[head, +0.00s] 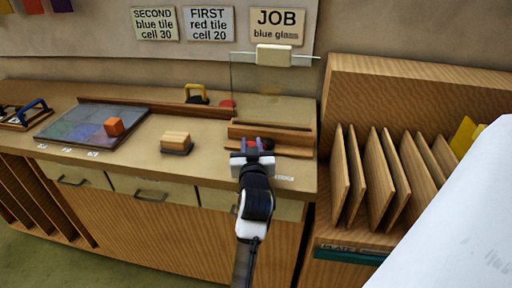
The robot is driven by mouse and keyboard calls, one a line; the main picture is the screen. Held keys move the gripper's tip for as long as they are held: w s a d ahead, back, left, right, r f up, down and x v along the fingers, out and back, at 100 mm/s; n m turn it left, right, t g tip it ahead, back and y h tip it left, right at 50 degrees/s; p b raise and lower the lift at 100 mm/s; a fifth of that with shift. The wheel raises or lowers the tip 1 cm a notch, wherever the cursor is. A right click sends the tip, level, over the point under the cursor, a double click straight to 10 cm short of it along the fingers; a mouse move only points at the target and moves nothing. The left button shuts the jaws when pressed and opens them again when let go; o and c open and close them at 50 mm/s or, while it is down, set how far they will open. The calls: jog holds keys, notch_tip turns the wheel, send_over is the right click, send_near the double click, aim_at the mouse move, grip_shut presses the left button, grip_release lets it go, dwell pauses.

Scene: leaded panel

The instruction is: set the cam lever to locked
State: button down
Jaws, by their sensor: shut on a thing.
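My gripper (252,144) is at the front of a wooden holder (290,136) near the right end of the bench. Its fingers are shut on a small red part, which I take to be the cam lever (254,146). The fingers hide most of this part, so its angle and setting cannot be read. A dark red piece (268,144) shows just right of the fingers. A clear glass pane (260,88) stands upright behind the holder, with a cream block (274,55) at its top edge.
A wooden block on a dark base (176,142), a yellow-handled tool (195,94) and a red disc (227,103) are on the bench. A plate rack (375,170) stands right.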

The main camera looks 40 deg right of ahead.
jog(key=shift+s+d+n+t+y, duration=0.15)
jog(key=shift+s+n+t+y, duration=0.35)
jog(key=shift+y, duration=0.25)
jog(key=shift+s+d+n+t+y, duration=0.15)
jog(key=shift+s+n+t+y, duration=0.25)
jog(key=shift+n+y, duration=0.3)
jog(key=shift+s+d+n+t+y+b, duration=0.2)
jog(key=shift+n+y+b, duration=0.3)
jog(key=shift+y, duration=0.35)
jog(key=shift+s+d+n+t+y+b, duration=0.1)
jog(key=shift+s+n+t+y+b, duration=0.3)
jog(key=shift+y, duration=0.4)
jog(key=shift+a, duration=0.1)
jog(key=shift+w+r, duration=0.1)
jog(key=c, duration=1.2)
grip_release()
jog(key=b+v, duration=0.3)
jog(key=v, duration=1)
jog(key=shift+s, duration=0.45)
jog(key=shift+c, duration=0.3)
